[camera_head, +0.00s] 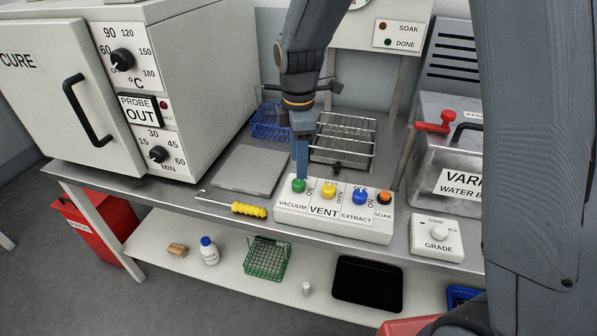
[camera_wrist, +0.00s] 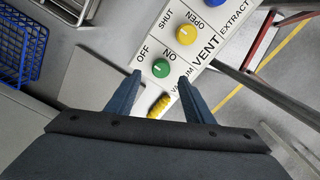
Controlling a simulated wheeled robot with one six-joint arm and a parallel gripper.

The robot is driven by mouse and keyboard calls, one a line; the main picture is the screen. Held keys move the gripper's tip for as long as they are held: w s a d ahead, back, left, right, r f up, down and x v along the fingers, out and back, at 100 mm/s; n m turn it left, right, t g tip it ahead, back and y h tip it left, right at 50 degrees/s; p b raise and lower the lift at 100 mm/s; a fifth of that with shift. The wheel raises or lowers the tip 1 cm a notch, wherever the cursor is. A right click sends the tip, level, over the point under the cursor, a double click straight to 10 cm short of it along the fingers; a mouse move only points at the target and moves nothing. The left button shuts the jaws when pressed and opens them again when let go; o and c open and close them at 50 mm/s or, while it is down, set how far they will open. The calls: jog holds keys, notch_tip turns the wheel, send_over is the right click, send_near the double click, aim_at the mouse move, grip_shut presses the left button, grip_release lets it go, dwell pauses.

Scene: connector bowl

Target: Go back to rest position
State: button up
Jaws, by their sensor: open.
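My gripper (camera_head: 301,160) points down over the back left of the white control box (camera_head: 333,226), with its fingertips just above or behind the green VACUUM knob (camera_head: 298,186). In the wrist view my gripper (camera_wrist: 160,80) is open, its two blue fingers apart, with nothing between them. The green knob (camera_wrist: 161,68) shows just beyond the gap between the fingertips. I cannot tell whether a finger touches it. Its pointer lies between the OFF and ON marks, and its exact setting is too small to tell.
Behind the gripper stand a wire rack (camera_head: 343,140) and a blue basket (camera_head: 270,121). A grey plate (camera_head: 250,170) and a yellow-handled tool (camera_head: 248,210) lie left of the box. The cure oven (camera_head: 180,60) stands left, the water bath (camera_head: 440,150) with its red lever (camera_head: 435,122) right.

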jog(key=shift+r, duration=1.05)
jog(key=s+d+f+m+t, duration=0.1)
jog(key=s+d+f+m, duration=0.1)
jog(key=s+d+m, duration=1.2)
jog(key=s+m, duration=0.1)
jog(key=m, duration=0.4)
jog(key=shift+s+d, duration=0.3)
jog(key=shift+w, duration=0.1)
